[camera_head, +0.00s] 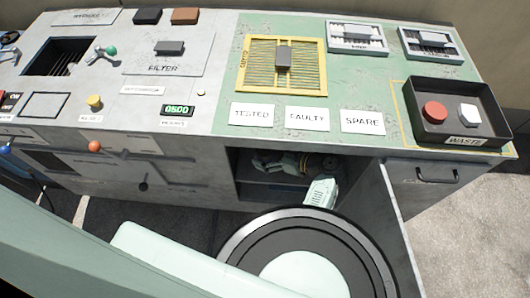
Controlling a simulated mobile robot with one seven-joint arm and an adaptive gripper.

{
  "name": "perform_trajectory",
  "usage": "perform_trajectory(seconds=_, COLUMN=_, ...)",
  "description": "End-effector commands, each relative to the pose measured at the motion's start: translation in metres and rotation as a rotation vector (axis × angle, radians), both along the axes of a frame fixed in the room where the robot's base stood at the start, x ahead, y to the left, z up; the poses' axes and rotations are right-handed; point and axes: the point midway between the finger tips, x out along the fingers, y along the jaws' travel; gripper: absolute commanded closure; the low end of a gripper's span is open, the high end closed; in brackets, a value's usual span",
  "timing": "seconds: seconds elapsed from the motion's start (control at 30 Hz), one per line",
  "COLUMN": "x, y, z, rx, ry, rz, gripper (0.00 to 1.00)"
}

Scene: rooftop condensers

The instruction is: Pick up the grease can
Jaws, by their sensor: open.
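No grease can can be made out clearly. An open compartment (250,190) under the workbench is dark inside. My gripper (268,163) is inside it, near the upper part of the opening, with its grey jaws pointing left and apart. Nothing shows between the jaws. A small dark round shape with a brownish tint (329,163) is at the right end of the gripper; I cannot tell whether it is a can or part of my wrist. My own arm covers the lower front of the compartment.
An open cabinet door (379,215) stands right of the compartment, close to my arm. The bench edge runs above my gripper. On top are a yellow-framed filter (254,65), labels reading TESTED, FAULTY and SPARE, and a black waste tray (412,104) with red and white pieces.

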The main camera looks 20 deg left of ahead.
Motion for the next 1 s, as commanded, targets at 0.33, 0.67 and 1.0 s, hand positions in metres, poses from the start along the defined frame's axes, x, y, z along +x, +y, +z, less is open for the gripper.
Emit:
perform_trajectory(seconds=0.33, x=0.0015, y=0.0092, z=-0.005, rx=-0.001, ry=-0.001, rz=0.0, gripper=0.18)
perform_trajectory(seconds=0.67, x=0.0015, y=0.009, z=-0.0047, rx=-0.001, ry=-0.001, rz=0.0, gripper=0.4)
perform_trajectory(seconds=1.0, x=0.0015, y=0.0089, z=-0.0047, rx=-0.001, ry=-0.001, rz=0.0, gripper=0.63)
